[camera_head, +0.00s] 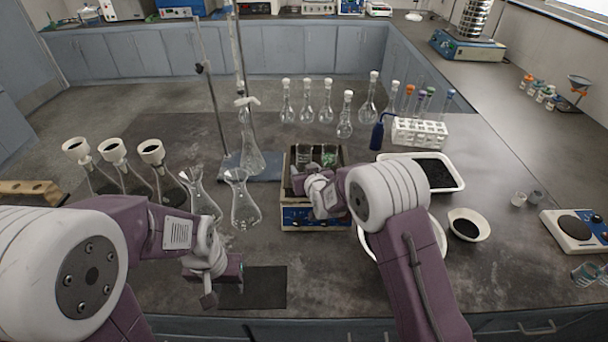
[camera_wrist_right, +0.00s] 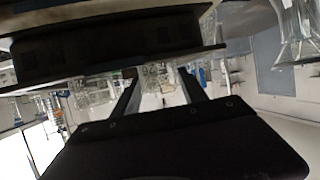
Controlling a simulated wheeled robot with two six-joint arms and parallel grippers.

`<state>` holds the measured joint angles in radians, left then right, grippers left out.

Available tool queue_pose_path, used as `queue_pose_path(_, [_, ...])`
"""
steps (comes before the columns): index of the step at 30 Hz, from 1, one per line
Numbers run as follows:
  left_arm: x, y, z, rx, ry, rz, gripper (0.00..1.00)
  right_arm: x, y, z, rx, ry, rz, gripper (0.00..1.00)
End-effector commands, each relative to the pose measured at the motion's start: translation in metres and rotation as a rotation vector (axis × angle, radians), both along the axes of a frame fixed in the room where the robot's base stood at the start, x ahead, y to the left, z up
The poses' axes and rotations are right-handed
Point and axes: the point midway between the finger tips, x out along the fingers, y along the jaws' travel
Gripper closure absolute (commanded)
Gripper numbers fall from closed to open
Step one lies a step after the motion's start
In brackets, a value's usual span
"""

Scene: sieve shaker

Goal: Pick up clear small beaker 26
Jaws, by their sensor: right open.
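Small clear beakers (camera_head: 304,153) stand in the open top of a blue-fronted box (camera_head: 301,217) at the middle of the bench; one has a green tint (camera_head: 328,156). No label is readable, so I cannot tell which is beaker 26. My right gripper (camera_head: 311,184) is at the near side of the box, and its wrist hides part of the top. In the right wrist view its two fingers (camera_wrist_right: 160,82) are apart, with a clear glass beaker (camera_wrist_right: 157,72) seen between their tips; contact cannot be told. My left gripper (camera_head: 210,290) hangs low over a dark mat; its fingers are unclear.
Conical flasks (camera_head: 245,202) and a burette stand (camera_head: 212,90) are left of the box. Volumetric flasks (camera_head: 345,118) stand behind it. The dark mat (camera_head: 262,288) is bare.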

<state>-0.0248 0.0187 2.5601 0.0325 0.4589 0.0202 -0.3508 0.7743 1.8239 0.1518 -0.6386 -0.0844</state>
Motion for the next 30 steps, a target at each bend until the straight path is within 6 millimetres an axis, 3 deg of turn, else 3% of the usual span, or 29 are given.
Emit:
queue_pose_path(9, [0.000, 0.000, 0.001, 0.000, 0.000, 0.000, 0.64, 0.008, 0.002, -0.004, 0.000, 0.000, 0.000, 0.52])
queue_pose_path(14, [0.000, 0.000, 0.001, 0.000, 0.000, 0.000, 0.64, 0.008, 0.002, -0.004, 0.000, 0.000, 0.000, 0.97])
queue_pose_path(15, [0.000, 0.000, 0.001, 0.000, 0.000, 0.000, 0.64, 0.008, 0.002, -0.003, 0.000, -0.001, 0.000, 0.99])
queue_pose_path(23, [0.000, 0.000, 0.001, 0.000, 0.000, 0.000, 0.64, 0.008, 0.002, -0.002, 0.000, -0.001, 0.000, 0.99])
queue_pose_path(30, [0.000, 0.000, 0.000, 0.000, 0.000, 0.000, 0.64, 0.008, 0.002, 0.015, 0.000, -0.003, 0.000, 0.99])
